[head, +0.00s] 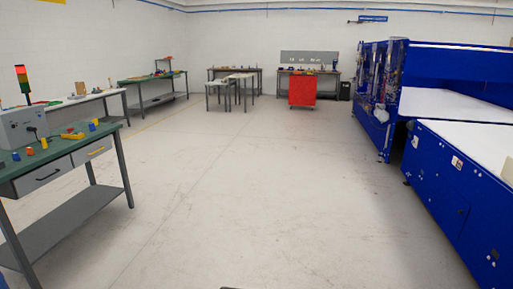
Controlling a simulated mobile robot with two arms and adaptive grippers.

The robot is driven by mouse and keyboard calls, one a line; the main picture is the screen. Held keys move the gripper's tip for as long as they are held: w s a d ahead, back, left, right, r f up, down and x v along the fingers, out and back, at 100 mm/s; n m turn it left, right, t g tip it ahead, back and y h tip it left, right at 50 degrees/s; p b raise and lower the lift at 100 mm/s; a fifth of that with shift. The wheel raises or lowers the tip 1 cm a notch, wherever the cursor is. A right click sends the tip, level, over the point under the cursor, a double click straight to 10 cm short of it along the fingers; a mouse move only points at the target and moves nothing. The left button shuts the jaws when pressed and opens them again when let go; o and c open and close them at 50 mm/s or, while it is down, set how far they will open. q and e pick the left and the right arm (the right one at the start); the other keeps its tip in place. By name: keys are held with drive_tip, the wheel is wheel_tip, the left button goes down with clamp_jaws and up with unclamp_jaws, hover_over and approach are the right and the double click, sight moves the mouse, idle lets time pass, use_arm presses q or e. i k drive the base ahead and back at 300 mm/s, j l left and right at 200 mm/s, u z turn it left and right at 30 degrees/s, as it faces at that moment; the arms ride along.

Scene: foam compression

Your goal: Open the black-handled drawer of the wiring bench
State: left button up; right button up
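A bench with a green top (92,137) and grey legs stands at the left edge of the head view, partly cut off by the frame. Two grey drawers sit side by side under its top. The nearer drawer (28,183) has a black handle (47,175). The farther drawer (84,157) has a yellow handle (96,151). Both drawers look closed. Neither of my grippers is in view.
A grey box (22,127) and small coloured parts stand on the bench top; a lower shelf (65,220) is underneath. Blue machines (460,190) line the right side. More benches and a red cabinet (302,91) stand far back. The middle floor (250,190) is clear.

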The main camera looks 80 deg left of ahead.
sight(24, 184)
drive_tip(key=u, duration=4.25)
